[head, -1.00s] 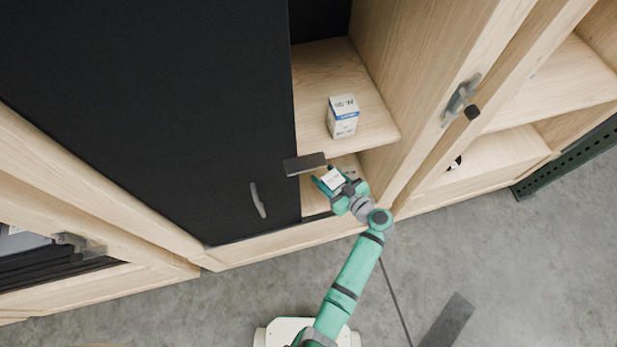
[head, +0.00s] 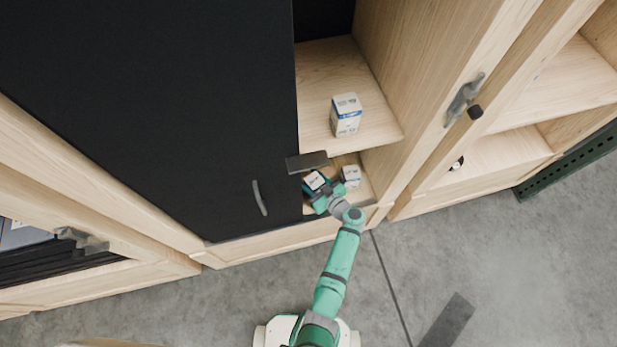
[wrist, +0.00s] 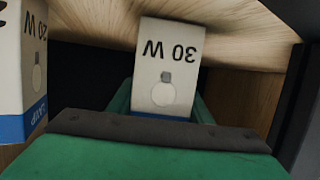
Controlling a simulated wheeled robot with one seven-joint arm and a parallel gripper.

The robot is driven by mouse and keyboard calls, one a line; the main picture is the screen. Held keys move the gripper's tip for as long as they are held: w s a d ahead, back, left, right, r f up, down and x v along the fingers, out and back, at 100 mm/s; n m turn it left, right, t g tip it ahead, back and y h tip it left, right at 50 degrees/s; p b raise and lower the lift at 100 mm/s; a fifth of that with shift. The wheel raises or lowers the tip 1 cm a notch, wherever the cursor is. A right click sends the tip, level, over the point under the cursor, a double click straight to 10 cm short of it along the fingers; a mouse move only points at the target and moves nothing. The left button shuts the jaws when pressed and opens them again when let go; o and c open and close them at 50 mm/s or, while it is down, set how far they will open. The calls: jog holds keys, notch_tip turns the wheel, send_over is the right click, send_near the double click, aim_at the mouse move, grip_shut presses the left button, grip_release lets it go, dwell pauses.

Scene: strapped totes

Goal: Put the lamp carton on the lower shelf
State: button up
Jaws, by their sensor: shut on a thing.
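My gripper (head: 316,190) reaches into the lower shelf (head: 366,190) of the wooden cabinet. It is shut on a small white lamp carton (head: 314,181). In the wrist view this carton (wrist: 165,60) shows "30 W" and a bulb picture upside down, between the green fingers. I cannot tell whether its base touches the shelf. Another white carton (head: 351,175) stands on the lower shelf just right of my gripper. In the wrist view that second carton (wrist: 20,70) is at the left edge, marked "20 W" with a blue band, apart from the held one.
A larger white and blue carton (head: 346,114) stands on the upper shelf (head: 325,75). A black door panel (head: 150,110) covers the cabinet's left side, close to my gripper. A dark grey plate (head: 307,162) is just above the gripper. The opening's right side is a wooden wall (head: 400,130).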

aim_at(319, 188)
jog(key=o, duration=1.1)
jog(key=shift+f, duration=0.15)
jog(key=shift+s+d+r, duration=0.15)
jog(key=shift+d+r, duration=0.05)
jog(key=v, duration=1.1)
jog(key=shift+s+d+r, duration=0.1)
jog(key=shift+s, duration=0.2)
jog(key=shift+s, duration=0.1)
